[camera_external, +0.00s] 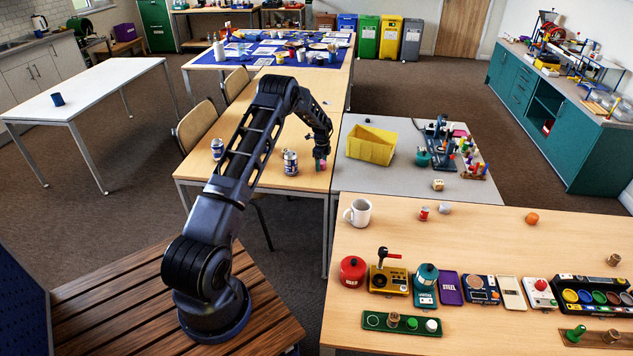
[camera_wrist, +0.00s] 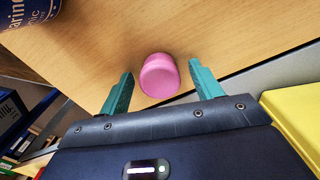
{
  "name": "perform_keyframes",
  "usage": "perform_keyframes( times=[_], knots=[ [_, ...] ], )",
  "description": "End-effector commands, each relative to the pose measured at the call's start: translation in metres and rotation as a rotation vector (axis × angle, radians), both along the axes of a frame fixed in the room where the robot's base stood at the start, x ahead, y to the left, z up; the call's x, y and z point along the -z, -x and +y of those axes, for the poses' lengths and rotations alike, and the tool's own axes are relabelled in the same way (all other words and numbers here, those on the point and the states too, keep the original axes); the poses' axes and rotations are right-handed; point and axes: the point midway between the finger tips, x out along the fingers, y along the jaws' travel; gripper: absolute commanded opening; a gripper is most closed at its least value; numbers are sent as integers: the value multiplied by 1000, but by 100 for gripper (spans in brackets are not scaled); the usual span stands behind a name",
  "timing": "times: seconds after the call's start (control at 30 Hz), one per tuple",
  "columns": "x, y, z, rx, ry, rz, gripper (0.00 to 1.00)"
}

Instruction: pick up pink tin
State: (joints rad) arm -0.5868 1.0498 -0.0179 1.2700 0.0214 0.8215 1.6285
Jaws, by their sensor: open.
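The pink tin (camera_wrist: 159,76) stands on the wooden table between the two teal fingertips of my gripper (camera_wrist: 163,88) in the wrist view. A gap shows between the tin and each finger, so the jaws are open and hold nothing. In the external view my gripper (camera_external: 321,158) points down at the right edge of the wooden table (camera_external: 262,178). The pink tin (camera_external: 320,166) is only a small pink patch there, mostly hidden by the fingers.
A labelled can (camera_external: 290,162) stands left of my gripper, and another can (camera_external: 217,148) farther left. A yellow bin (camera_external: 371,145) stands close by on the grey table to the right. A white mug (camera_external: 358,212) is on the nearer table.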

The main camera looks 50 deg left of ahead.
Motion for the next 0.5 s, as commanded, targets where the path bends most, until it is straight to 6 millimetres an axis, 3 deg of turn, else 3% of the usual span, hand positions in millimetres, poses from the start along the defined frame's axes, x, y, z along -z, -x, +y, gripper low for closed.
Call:
perform_keyframes(
  times=[0.03, 0.27, 0.5],
  knots=[
    [0, 0, 0, 0, 0, 0, 63],
    [0, 0, 0, 0, 0, 0, 18],
    [-1, 0, 0, 0, 0, 0, 17]
  ],
)
